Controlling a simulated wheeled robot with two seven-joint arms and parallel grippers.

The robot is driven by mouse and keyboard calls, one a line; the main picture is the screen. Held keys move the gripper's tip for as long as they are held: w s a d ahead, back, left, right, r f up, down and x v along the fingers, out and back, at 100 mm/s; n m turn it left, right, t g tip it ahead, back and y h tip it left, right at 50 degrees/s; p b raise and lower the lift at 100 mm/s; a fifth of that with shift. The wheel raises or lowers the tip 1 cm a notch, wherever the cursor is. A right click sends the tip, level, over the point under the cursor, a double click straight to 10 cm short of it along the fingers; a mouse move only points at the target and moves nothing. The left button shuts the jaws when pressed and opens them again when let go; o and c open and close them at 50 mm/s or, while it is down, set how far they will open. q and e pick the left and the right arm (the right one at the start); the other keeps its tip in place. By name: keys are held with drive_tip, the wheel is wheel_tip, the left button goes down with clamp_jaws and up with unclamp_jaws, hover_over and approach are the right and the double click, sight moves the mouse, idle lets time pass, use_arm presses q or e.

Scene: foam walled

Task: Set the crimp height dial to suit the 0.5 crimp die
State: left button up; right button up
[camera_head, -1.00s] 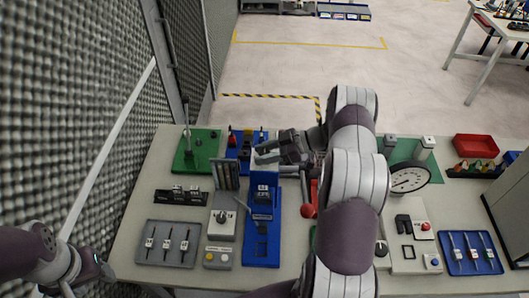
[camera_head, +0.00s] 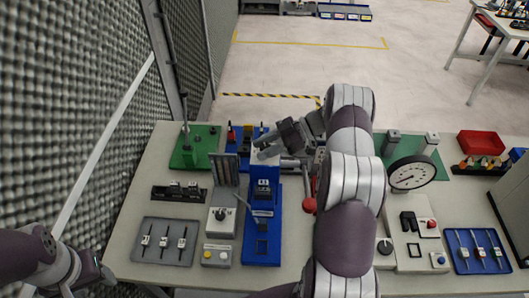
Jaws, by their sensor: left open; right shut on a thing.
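A blue crimp press (camera_head: 262,222) stands upright near the middle of the table, with a labelled dark die block (camera_head: 263,187) in it; the label is too small to read. My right gripper (camera_head: 268,152) is at the press's top, shut on a pale part there; my fingers and wrist partly hide it. Another dark knob (camera_head: 384,247) is on a pale panel at the right. My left gripper (camera_head: 104,276) is open and empty at the lower left, off the table's front left corner.
A red-ball lever (camera_head: 309,205) stands beside my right arm. A black rack (camera_head: 180,191) and a grey tray of tools (camera_head: 165,242) lie left. A round gauge (camera_head: 412,174), a blue tray (camera_head: 477,251) and a red bin (camera_head: 481,143) are right. My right arm hides the table's middle.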

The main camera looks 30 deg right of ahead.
drive_tip(key=n+g+b, duration=0.2)
drive_tip(key=g+b, duration=0.1)
drive_tip(key=shift+f+n+b, duration=0.3)
drive_tip(key=shift+r+n+g+b, duration=0.3)
drive_tip(key=shift+n+g+b, duration=0.3)
drive_tip(key=shift+g+b, duration=0.15)
drive_tip(key=o, duration=1)
drive_tip(key=shift+c, duration=0.2)
drive_tip(key=shift+d, duration=0.1)
drive_tip(key=shift+r, duration=0.15)
